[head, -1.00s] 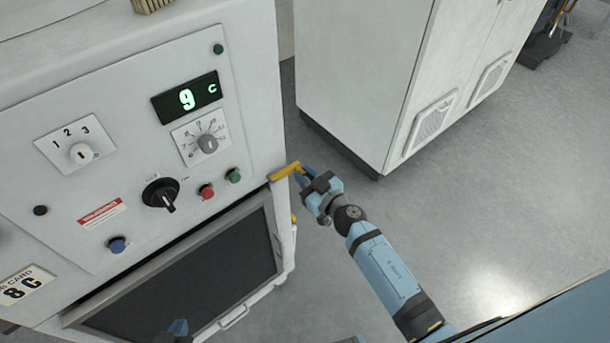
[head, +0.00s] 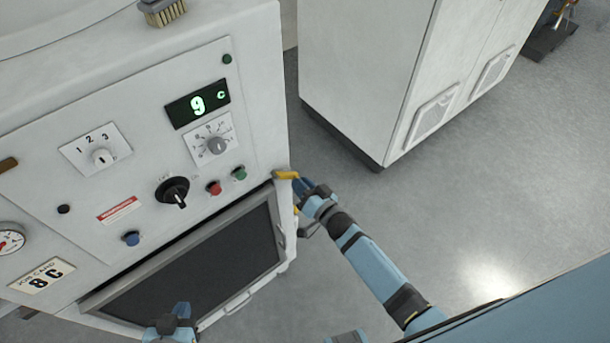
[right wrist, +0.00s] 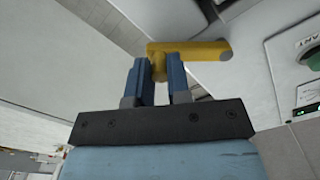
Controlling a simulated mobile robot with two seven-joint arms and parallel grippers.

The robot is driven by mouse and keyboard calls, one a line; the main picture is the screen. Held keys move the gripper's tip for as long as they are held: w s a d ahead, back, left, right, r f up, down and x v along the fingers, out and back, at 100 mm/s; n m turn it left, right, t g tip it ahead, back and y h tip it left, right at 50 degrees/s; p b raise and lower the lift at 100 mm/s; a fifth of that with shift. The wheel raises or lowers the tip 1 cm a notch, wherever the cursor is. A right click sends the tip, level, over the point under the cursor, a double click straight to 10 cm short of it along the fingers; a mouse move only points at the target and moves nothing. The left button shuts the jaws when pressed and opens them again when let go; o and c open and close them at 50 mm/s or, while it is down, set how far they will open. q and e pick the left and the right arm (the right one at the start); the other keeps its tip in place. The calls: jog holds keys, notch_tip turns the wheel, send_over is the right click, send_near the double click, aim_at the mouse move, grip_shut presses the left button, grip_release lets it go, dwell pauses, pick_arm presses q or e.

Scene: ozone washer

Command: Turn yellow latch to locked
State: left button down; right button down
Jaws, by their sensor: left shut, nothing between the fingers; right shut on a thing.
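The yellow latch (head: 286,175) is at the right edge of the washer's front, by the upper right corner of the door (head: 200,268). In the right wrist view the latch (right wrist: 192,49) has a bar running to the right and a stub between my fingers. My right gripper (head: 303,186) is at the latch, and in the right wrist view its fingers (right wrist: 159,75) are shut on the stub. My left gripper (head: 180,312) is shut and empty, low in the head view in front of the door. The door looks closed against the frame.
A grey cabinet (head: 365,75) stands behind to the right. The floor (head: 480,190) on the right is clear.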

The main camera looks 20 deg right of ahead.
jog(key=a+m, duration=0.1)
jog(key=m, duration=0.1)
jog(key=s+a+f+m, duration=0.1)
jog(key=m, duration=0.2)
jog(key=a+f+m+p, duration=0.1)
jog(key=m, duration=0.1)
jog(key=shift+s+a+f+m, duration=0.2)
jog(key=shift+a+m, duration=0.2)
jog(key=shift+s+a+m, duration=0.25)
jog(key=shift+a+m, duration=0.4)
jog(key=shift+m, duration=0.35)
jog(key=c, duration=1.1)
grip_release()
